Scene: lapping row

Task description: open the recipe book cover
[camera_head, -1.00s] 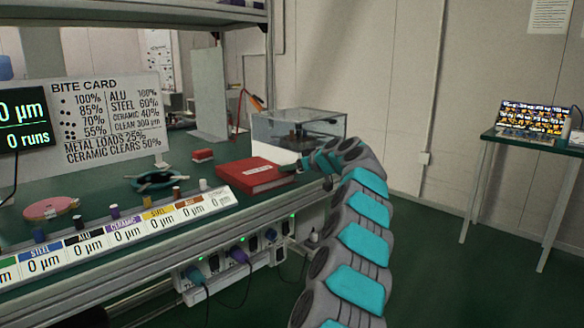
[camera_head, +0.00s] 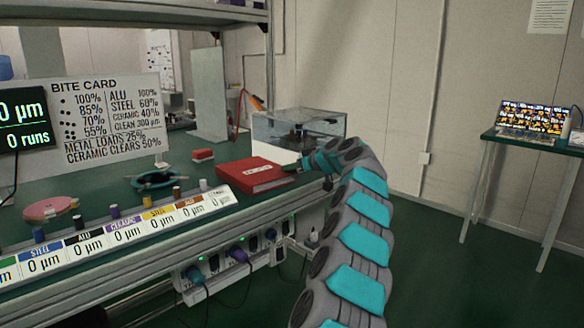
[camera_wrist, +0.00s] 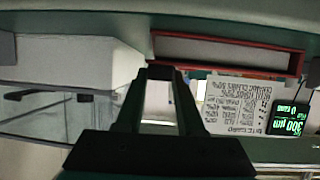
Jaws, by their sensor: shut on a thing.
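The red recipe book (camera_head: 250,178) lies flat on the green bench, its cover down over the pages as far as I can see. A pale label shows on the cover. My gripper (camera_head: 298,166) is at the book's right side, low beside the cover edge. In the wrist view, which is upside down, the book (camera_wrist: 228,69) shows edge-on, with pale pages between red boards. My gripper's fingers (camera_wrist: 160,73) meet at the near end of its cover edge and are shut on it. The exact contact is partly hidden by the fingers.
A clear-walled box (camera_head: 300,128) stands behind the book. A small red block (camera_head: 203,155) and a dark ring-shaped dish (camera_head: 160,179) lie to the left. A labelled strip (camera_head: 130,229) runs along the bench front. The bite card (camera_head: 108,118) stands further left.

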